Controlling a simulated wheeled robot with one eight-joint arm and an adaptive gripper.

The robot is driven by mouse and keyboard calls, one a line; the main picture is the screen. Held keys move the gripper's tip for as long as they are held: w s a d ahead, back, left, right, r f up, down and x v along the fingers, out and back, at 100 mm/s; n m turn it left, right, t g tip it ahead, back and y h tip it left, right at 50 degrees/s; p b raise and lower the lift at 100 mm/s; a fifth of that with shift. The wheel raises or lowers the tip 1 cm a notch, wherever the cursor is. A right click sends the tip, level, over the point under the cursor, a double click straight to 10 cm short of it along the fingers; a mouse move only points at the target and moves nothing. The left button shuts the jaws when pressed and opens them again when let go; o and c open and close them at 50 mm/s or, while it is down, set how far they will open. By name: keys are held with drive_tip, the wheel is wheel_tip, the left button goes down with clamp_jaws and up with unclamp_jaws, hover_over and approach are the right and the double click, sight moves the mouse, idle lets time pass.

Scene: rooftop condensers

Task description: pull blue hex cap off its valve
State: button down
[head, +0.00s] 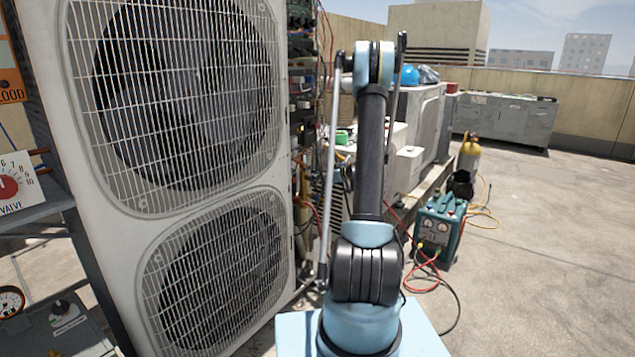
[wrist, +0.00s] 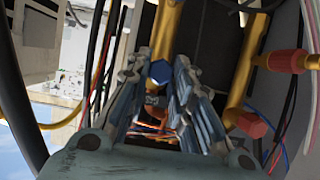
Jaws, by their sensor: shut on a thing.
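The blue hex cap (wrist: 160,72) shows in the wrist view between the tips of my gripper (wrist: 158,70). My gripper's two grey jaws are shut on it, one on each side. A brass-coloured pipe (wrist: 168,30) runs up right behind the cap. Whether the cap still sits on its valve cannot be told, as the jaws hide what lies behind it. In the head view my arm reaches up by the open side of the condenser, and my gripper and the cap are hidden.
Copper pipes with red sleeves (wrist: 290,61) stand close on the right of the jaws. Black and red cables (wrist: 95,50) hang on the left. The large fan condenser (head: 180,170) is left of my arm. A teal gauge machine (head: 440,228) with hoses stands on the floor at right.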

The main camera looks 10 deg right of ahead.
drive_tip(key=shift+s+d, duration=1.25)
drive_tip(key=shift+d, duration=0.05)
idle(0.6)
drive_tip(key=shift+s+d, duration=1.35)
